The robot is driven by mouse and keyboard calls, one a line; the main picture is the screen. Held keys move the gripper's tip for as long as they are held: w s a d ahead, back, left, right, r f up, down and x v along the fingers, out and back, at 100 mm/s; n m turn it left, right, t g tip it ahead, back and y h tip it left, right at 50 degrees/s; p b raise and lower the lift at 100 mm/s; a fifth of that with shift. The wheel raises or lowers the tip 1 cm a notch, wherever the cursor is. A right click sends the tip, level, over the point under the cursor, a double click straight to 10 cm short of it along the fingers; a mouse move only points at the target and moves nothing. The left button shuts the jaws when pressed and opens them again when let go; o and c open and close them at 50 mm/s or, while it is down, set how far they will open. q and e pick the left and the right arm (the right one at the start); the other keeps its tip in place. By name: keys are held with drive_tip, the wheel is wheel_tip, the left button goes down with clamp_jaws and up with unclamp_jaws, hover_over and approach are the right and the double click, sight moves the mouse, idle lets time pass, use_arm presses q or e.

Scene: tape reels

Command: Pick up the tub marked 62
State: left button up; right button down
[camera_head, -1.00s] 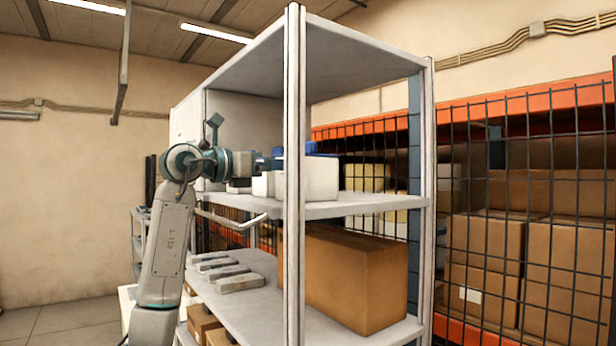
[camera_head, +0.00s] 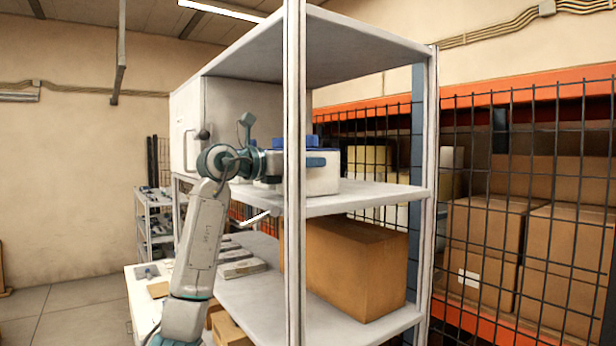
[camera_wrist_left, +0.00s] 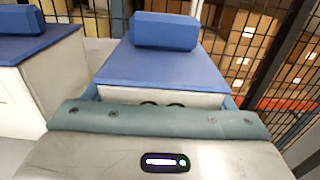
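A white tub with a blue lid and a raised blue block (camera_wrist_left: 165,31) on top fills the middle of the left wrist view. In the head view, its white body (camera_head: 321,182) is on the upper shelf, partly behind the front post. My left gripper (camera_head: 305,162) is at the tub, with one blue-grey finger along its near side. In the left wrist view, bits of both fingers show on either side of the tub; the gripper looks open around it, but contact is unclear. Another blue-lidded white tub (camera_wrist_left: 52,80) stands at left. No number is readable. My right gripper is out of view.
The front post (camera_head: 294,240) stands close before my left gripper. The upper shelf (camera_head: 375,196) is clear right of the tub. A large cardboard box (camera_head: 350,265) and several grey packs sit on the lower shelf. Wire mesh (camera_head: 520,200) stands behind.

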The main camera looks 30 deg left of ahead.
use_arm(q)
drive_tip(key=c, duration=0.4)
drive_tip(key=shift+c, duration=0.2)
drive_tip(key=shift+r, duration=0.1)
